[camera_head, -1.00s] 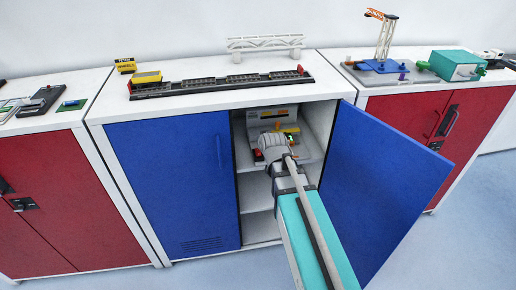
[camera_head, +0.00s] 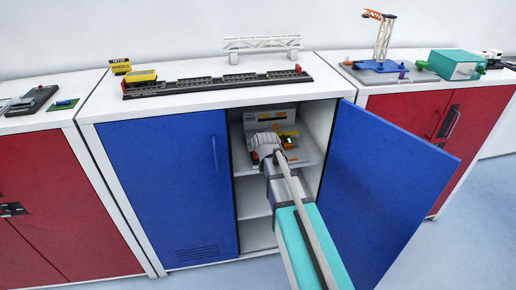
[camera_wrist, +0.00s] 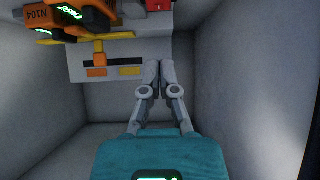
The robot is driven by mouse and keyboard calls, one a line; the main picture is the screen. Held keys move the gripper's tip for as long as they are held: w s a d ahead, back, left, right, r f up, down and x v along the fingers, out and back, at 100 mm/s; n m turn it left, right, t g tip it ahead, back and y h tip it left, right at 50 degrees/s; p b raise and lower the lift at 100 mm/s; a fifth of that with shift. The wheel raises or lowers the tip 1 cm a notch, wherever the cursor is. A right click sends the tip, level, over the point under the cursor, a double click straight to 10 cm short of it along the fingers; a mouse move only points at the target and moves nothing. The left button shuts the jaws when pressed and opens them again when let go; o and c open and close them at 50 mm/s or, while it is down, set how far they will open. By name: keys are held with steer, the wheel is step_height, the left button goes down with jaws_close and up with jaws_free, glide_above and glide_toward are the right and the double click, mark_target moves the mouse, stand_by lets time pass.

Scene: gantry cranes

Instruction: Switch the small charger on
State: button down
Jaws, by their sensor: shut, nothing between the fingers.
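Inside the open blue cabinet, a light grey unit (camera_head: 270,116) with a tall panel stands on the upper shelf. An orange-and-black device with a green lit display (camera_head: 289,140) sits at it. In the wrist view this device (camera_wrist: 68,17), marked N104, is at the top left, and the grey panel (camera_wrist: 118,62) bears orange, yellow and black marks. I cannot tell which part is the small charger or its switch. My gripper (camera_wrist: 160,66) is shut and empty, its fingertips near the panel's right edge; contact is unclear. In the head view my wrist hides the fingers.
The blue door (camera_head: 382,185) stands open to the right of my arm. The cabinet's side walls (camera_wrist: 245,85) are close on both sides. A lower shelf (camera_head: 257,195) is bare where visible. A railway model (camera_head: 215,83) and a white truss (camera_head: 262,44) stand on top.

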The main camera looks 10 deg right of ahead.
mark_target(256, 155)
steer(key=shift+b+x, duration=0.3)
steer(key=shift+x, duration=0.55)
steer(key=shift+w+f+b, duration=0.15)
steer(key=shift+f+b, duration=1.65)
steer(key=shift+f, duration=0.05)
steer(key=shift+a, duration=0.1)
